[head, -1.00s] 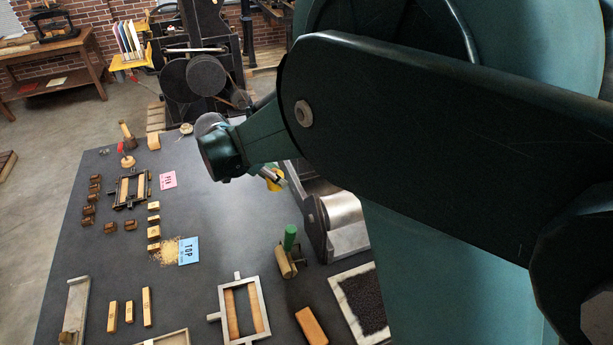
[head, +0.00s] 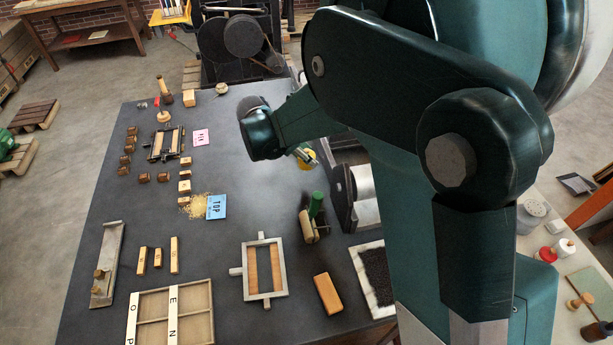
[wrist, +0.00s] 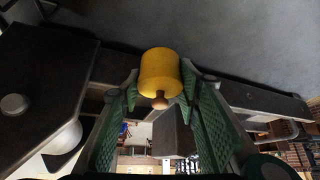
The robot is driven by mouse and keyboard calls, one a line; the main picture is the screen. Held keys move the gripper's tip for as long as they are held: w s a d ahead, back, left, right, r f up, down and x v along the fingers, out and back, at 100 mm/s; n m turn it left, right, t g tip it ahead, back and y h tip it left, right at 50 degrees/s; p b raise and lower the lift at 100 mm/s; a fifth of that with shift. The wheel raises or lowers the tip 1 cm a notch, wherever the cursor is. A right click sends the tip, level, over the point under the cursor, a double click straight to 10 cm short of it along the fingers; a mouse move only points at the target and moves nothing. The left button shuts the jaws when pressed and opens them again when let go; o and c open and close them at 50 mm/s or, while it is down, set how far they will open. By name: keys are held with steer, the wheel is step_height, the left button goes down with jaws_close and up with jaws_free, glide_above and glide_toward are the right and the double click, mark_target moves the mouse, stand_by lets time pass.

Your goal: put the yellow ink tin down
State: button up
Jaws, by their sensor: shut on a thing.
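The yellow ink tin (wrist: 160,70) is a short yellow cylinder with a small wooden knob on it. In the wrist view it is between the green pads of my gripper (wrist: 160,92), which is shut on it. In the head view a small part of the yellow tin (head: 308,164) shows beside my gripper (head: 304,152), over or near the dark tabletop (head: 260,190) close to the grey press. I cannot tell whether the tin touches the table.
A grey metal press (head: 358,195) stands just right of the tin. A blue TOP card (head: 216,206) lies left. The tabletop between card and tin is clear.

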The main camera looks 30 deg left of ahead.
mark_target(306, 166)
steer(key=shift+f, duration=2.45)
steer(key=shift+f, duration=1.85)
steer(key=shift+f, duration=0.2)
steer(key=o, duration=1)
steer(key=shift+r, duration=0.25)
steer(key=v, duration=1.2)
steer(key=shift+w, duration=0.1)
